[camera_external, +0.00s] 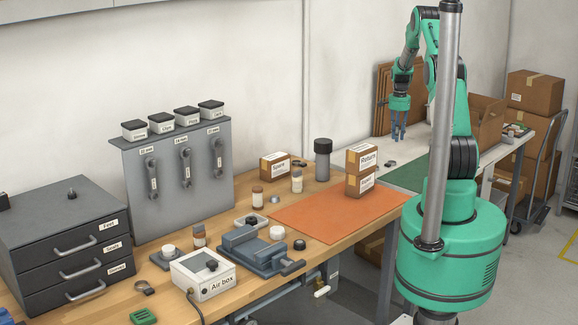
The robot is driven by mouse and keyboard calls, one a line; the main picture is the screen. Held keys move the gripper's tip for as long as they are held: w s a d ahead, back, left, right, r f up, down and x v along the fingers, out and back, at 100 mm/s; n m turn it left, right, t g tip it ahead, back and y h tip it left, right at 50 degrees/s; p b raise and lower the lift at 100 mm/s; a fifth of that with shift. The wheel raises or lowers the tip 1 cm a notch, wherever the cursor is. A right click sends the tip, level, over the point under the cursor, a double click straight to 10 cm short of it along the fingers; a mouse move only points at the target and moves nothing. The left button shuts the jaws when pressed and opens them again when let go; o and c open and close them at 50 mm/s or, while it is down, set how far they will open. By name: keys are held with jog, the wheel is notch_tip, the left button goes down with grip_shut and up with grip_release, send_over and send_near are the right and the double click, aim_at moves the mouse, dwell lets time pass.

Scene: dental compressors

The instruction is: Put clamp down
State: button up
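My gripper (399,130) hangs down from my green arm at the far end of the workspace, above the white table. Its blue fingers point down, and they are too small to tell whether they are open or shut. I cannot make out a clamp between them. A small dark metal ring that looks like a hose clamp (145,288) lies on the wooden bench at the front left, far from my gripper.
The wooden bench holds an orange mat (320,218) with two stacked cartons (361,170), a blue vise (262,250), an air box (203,275) and a drawer cabinet (65,245). A dark cylinder (323,160) stands behind the mat. A green mat (408,174) and an open carton (488,125) are farther right.

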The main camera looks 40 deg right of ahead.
jog(key=w+a+r+n+t, duration=0.1)
jog(key=w+a+r+n, duration=0.25)
jog(key=a+r, duration=1.4)
jog(key=s+a+r+n+t+h, duration=0.1)
jog(key=s+a+r+n, duration=0.1)
jog(key=a+r, duration=0.45)
jog(key=s+a+r+n, duration=0.3)
jog(key=a+r, duration=0.2)
jog(key=a, duration=0.3)
jog(key=s+a+r+n+t, duration=0.1)
jog(key=s+a+r+n, duration=0.25)
jog(key=s+a, duration=0.65)
jog(key=s+a+r+n+t, duration=0.25)
jog(key=s+a+r, duration=0.25)
jog(key=s+a, duration=0.5)
jog(key=s+a+f+n+y, duration=0.1)
jog(key=s+a+f+n, duration=0.1)
jog(key=s+a+n, duration=0.2)
jog(key=s+a, duration=0.3)
jog(key=shift+s+a+f, duration=0.15)
jog(key=shift+s+f, duration=0.05)
jog(key=shift+f, duration=0.05)
